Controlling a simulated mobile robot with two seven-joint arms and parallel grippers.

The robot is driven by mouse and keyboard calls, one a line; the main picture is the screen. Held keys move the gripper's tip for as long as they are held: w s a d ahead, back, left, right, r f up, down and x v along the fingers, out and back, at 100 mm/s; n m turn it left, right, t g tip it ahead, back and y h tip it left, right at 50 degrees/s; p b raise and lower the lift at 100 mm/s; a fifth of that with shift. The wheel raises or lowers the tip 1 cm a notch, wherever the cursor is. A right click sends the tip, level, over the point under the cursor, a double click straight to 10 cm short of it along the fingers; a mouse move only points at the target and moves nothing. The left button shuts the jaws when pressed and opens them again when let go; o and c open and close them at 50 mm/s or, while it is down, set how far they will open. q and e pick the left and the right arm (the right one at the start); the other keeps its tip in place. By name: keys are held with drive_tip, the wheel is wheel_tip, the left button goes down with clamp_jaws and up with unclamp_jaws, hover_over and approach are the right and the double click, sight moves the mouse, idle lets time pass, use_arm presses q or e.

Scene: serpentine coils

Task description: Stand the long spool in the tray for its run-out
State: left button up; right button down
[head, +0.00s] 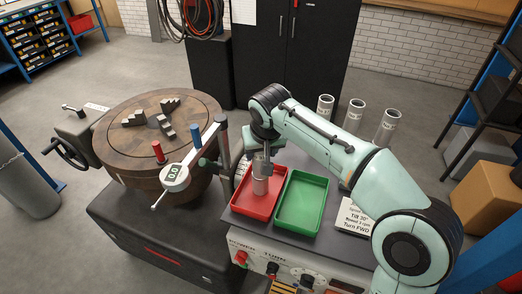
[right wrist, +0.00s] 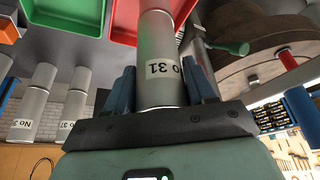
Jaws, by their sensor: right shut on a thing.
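My right gripper (head: 262,163) is shut on a grey metal spool (head: 261,186), gripping it near its upper end. The spool is upright, with its lower end over or in the red tray (head: 236,204); I cannot tell whether it touches the floor. In the right wrist view the gripper (right wrist: 155,92) has its blue fingers on both sides of the spool (right wrist: 158,40), whose label reads No 31. The red tray (right wrist: 121,28) lies beyond it there. The green tray (head: 323,212) stands beside the red one and looks empty. My left gripper is not in view.
Three more grey spools (head: 354,116) stand behind my right arm. A placard (head: 352,215) lies right of the green tray. A control panel (head: 290,268) is in front.

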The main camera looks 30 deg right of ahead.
drive_tip(key=c, duration=0.8)
unclamp_jaws()
drive_tip(key=shift+f, duration=0.2)
drive_tip(key=o, duration=0.4)
drive_tip(key=shift+s, duration=0.1)
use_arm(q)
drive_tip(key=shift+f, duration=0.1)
use_arm(e)
drive_tip(key=shift+r, duration=0.25)
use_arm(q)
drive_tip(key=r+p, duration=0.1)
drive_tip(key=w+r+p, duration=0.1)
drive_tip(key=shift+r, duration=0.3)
use_arm(e)
drive_tip(key=v, duration=1.2)
drive_tip(key=shift+f, duration=0.1)
